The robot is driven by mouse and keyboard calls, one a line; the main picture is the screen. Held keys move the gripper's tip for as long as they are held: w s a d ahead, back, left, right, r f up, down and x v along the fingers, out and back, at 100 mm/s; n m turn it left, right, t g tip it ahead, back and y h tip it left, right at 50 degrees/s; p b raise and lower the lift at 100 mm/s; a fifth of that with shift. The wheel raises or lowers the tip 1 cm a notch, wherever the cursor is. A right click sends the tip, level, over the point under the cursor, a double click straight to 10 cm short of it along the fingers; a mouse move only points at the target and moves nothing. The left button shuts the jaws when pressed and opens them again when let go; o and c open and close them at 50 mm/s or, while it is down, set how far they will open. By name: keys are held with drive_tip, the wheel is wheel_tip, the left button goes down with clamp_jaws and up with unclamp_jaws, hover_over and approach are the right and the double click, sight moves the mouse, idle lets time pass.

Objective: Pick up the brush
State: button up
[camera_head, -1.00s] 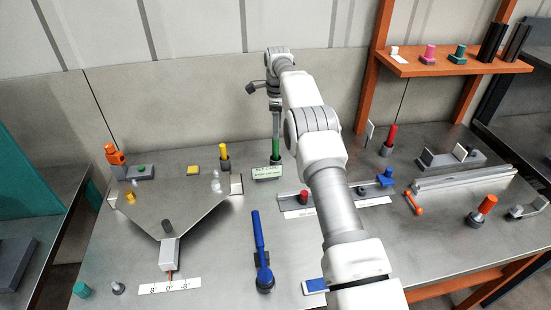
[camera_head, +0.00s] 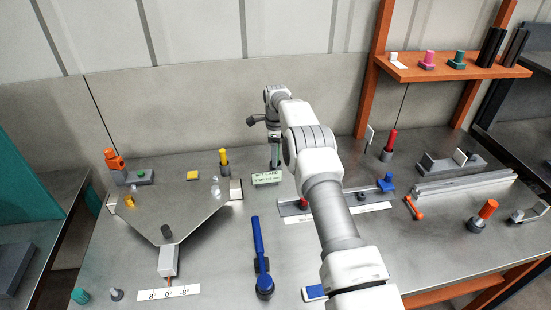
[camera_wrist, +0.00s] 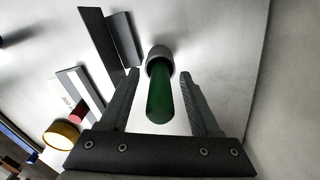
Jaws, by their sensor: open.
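A green handle (camera_wrist: 159,95) stands in a round grey holder (camera_wrist: 160,55) behind the small lettered card (camera_head: 266,178). No bristles show, so I cannot tell for sure that it is the brush. My gripper (camera_wrist: 160,78) is open, with one finger on each side of the green handle and visible gaps on both sides. In the head view my gripper (camera_head: 275,155) points down behind the card and hides most of the handle.
A yellow-topped holder (camera_head: 224,162) stands to the left, and a rail fixture (camera_head: 320,208) to the right. A blue long-handled tool (camera_head: 259,240) lies in front. A red-topped holder (camera_head: 389,145) stands farther right. The wall is close behind.

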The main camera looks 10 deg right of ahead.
clamp_jaws()
drive_tip(key=shift+r, duration=0.1)
